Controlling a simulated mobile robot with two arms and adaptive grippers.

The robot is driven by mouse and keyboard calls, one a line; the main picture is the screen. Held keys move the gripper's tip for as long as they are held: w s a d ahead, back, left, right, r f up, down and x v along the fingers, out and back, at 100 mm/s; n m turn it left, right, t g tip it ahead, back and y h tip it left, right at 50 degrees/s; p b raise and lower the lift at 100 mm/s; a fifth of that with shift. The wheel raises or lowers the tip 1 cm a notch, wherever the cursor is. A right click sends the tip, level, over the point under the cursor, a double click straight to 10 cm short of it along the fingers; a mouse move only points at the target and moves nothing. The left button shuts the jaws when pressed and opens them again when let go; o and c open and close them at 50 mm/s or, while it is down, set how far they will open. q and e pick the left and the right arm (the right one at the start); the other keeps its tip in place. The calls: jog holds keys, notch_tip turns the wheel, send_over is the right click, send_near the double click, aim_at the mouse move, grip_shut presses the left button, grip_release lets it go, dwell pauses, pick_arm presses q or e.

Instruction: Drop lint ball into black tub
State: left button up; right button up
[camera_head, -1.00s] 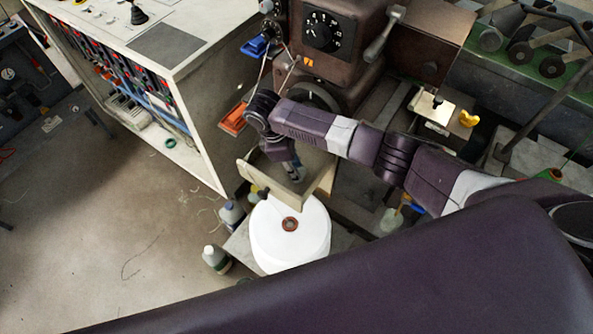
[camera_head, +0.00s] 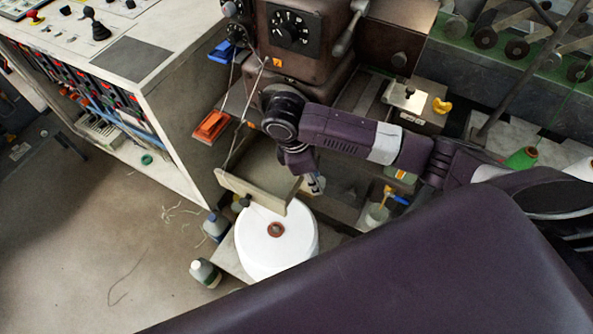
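My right arm comes in from the right, and its gripper (camera_head: 315,184) points down by the right edge of the open beige tray (camera_head: 243,192) below the brown machine. The gripper is small and partly hidden by its own wrist, so I cannot tell whether it is open or shut, or whether it holds anything. I cannot make out a lint ball. I cannot make out a black tub either. My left gripper is out of view.
A large white roll (camera_head: 295,248) stands just below the tray. Bottles (camera_head: 205,272) stand to its left. The brown machine (camera_head: 308,55) rises behind my wrist, and a control cabinet (camera_head: 190,100) stands at left. Loose threads (camera_head: 180,212) lie on open floor at lower left.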

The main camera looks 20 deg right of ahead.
jog(key=s+d, duration=0.4)
jog(key=s, duration=0.1)
jog(key=shift+b, duration=0.35)
